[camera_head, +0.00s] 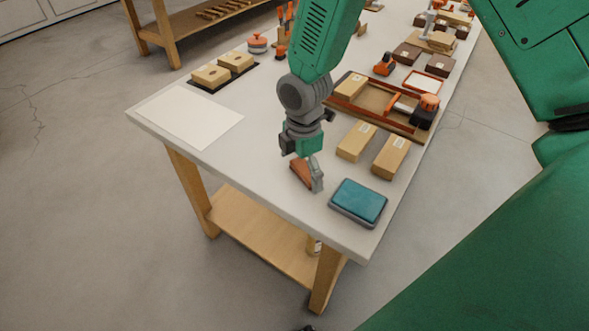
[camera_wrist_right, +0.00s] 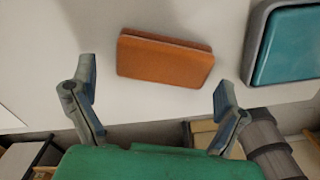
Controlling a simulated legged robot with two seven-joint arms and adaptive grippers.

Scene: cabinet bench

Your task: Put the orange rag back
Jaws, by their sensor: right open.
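The orange rag (camera_head: 299,172) is a small folded orange-brown block shape on the white table, near its front edge. It shows whole in the right wrist view (camera_wrist_right: 165,60), lying flat and slightly turned. My right gripper (camera_head: 314,178) points down at the rag and partly covers it in the head view. In the right wrist view its two fingers (camera_wrist_right: 156,90) are spread wide, one on each side of the rag's near edge. Nothing is between the fingertips, and the rag appears apart from them. My left gripper is not in view.
A grey tray with a teal pad (camera_head: 359,201) lies close right of the rag. Two cardboard boxes (camera_head: 390,157) and an orange-edged wooden tray (camera_head: 377,99) stand behind it. A white sheet (camera_head: 188,116) lies at left. The tabletop left of the rag is clear.

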